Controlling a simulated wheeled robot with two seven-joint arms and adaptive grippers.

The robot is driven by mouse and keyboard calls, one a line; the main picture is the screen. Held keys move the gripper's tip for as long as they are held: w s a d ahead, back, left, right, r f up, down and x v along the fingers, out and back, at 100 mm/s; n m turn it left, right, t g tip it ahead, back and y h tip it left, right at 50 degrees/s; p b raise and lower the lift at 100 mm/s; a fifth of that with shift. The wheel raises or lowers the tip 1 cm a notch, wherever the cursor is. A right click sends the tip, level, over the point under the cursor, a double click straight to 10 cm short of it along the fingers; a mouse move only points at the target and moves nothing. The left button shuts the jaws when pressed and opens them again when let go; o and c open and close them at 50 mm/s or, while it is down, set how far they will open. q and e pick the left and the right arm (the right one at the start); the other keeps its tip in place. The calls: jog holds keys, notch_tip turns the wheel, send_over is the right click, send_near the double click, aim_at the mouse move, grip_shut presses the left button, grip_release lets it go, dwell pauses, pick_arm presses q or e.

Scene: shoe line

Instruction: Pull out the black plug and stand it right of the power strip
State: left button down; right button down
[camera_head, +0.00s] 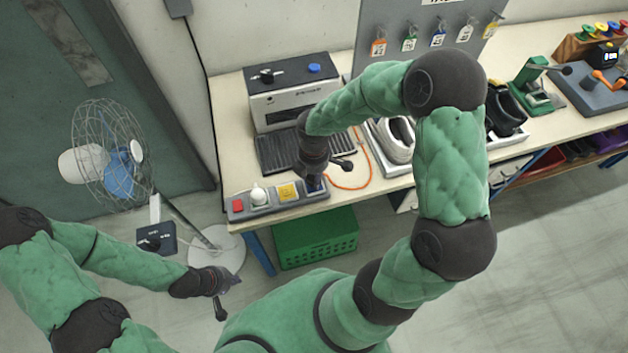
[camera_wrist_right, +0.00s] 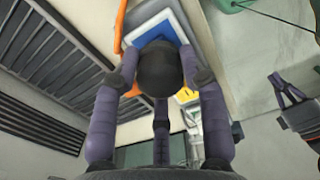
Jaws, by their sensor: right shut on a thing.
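The power strip (camera_head: 270,208) lies along the front left edge of the bench, with a red switch (camera_head: 238,205), a white plug (camera_head: 258,194), a yellow socket (camera_head: 288,192) and a blue socket (camera_head: 314,186). My right gripper (camera_head: 312,180) points down over the blue socket at the strip's right end. In the right wrist view it is shut on the round black plug (camera_wrist_right: 158,68), with the blue socket (camera_wrist_right: 150,37) behind it. I cannot tell whether the plug is still seated. My left gripper (camera_head: 228,284) hangs off the bench at lower left; its fingers are too small to judge.
An orange cable (camera_head: 352,187) curves over the bench right of the strip. A grey machine (camera_head: 292,88) and a dark slatted grate (camera_head: 275,152) stand behind. A shoe in a tray (camera_head: 397,140) is further right. A green crate (camera_head: 315,240) stands under the bench.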

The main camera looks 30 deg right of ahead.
jog(key=shift+r+p, duration=1.4)
jog(key=shift+r, duration=0.3)
